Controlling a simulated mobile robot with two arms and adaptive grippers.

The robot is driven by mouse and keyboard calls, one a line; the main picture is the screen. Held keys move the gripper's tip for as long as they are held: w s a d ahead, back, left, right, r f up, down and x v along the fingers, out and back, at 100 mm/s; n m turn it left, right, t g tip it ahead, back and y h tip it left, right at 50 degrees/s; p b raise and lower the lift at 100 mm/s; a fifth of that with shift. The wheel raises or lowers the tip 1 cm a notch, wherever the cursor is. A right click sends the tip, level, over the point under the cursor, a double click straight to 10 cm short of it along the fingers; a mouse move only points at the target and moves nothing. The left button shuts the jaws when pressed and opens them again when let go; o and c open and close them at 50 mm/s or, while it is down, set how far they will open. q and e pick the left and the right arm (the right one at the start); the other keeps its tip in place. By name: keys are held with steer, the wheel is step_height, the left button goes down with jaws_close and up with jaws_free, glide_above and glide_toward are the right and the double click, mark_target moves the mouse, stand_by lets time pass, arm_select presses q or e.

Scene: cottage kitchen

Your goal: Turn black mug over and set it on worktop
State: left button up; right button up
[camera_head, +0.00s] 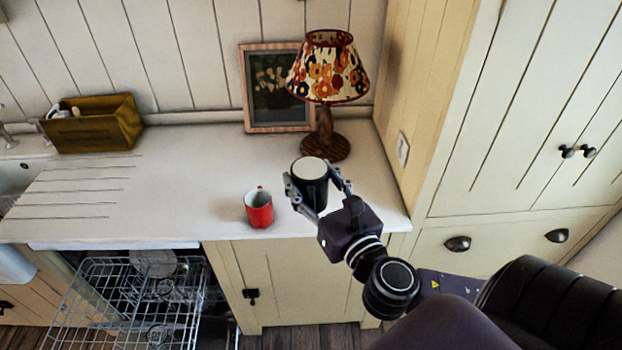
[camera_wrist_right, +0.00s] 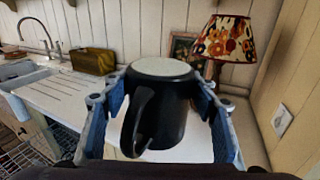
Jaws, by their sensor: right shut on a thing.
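The black mug (camera_head: 310,188) is between the fingers of my right gripper (camera_head: 318,190), over the right part of the worktop (camera_head: 190,180). A pale, flat round face is on its top, which looks like its base, so the mug appears upside down. In the right wrist view the mug (camera_wrist_right: 172,112) is roughly upright in line, with its handle towards the camera at the left. My right gripper is shut on its sides. I cannot tell whether its lower edge touches the worktop. My left gripper is not in view.
A red mug (camera_head: 259,210) stands close left of the black mug, near the front edge. A flowered lamp (camera_head: 327,70) and a framed picture (camera_head: 265,85) stand behind. A wooden box (camera_head: 95,124) is at back left. An open dishwasher rack (camera_head: 130,300) is below. The worktop's middle is clear.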

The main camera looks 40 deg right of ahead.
steer(key=m, duration=0.2)
steer(key=shift+f+m+b, duration=0.1)
steer(key=shift+m+b, duration=0.3)
steer(key=m, duration=0.4)
steer(key=shift+r, duration=0.2)
steer(key=shift+f+m+b, duration=0.15)
steer(key=shift+m+b, duration=0.25)
steer(key=shift+m, duration=0.6)
steer(key=m, duration=0.4)
steer(key=shift+m, duration=0.4)
